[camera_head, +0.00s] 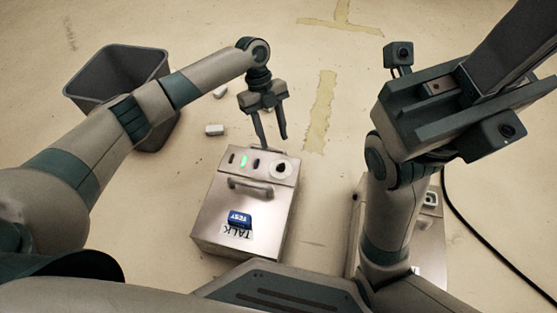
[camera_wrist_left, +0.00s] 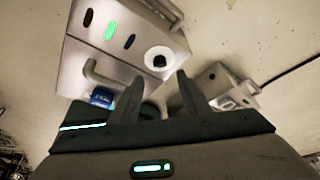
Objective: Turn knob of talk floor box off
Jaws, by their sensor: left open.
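The silver talk box (camera_head: 215,205) stands on the floor in the middle of the head view, with a TALK label (camera_head: 236,233) and a blue TEST tag (camera_head: 239,219). Its white round knob (camera_head: 281,169) with a dark centre is at the far right of its top. The knob also shows in the left wrist view (camera_wrist_left: 158,58). A green light (camera_head: 244,160) glows between two dark ones. My left gripper (camera_head: 273,146) is open and empty just beyond the knob. In the wrist view its fingertips (camera_wrist_left: 158,80) are on either side below the knob, apparently not touching. My right arm shows, but not its fingers.
A second silver box (camera_head: 432,250) stands at right, partly hidden by my right arm. A black cable (camera_head: 480,235) runs on the floor beside it. A grey bin (camera_head: 105,70) is at left behind my left arm. Small white blocks (camera_head: 215,130) lie beyond the talk box.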

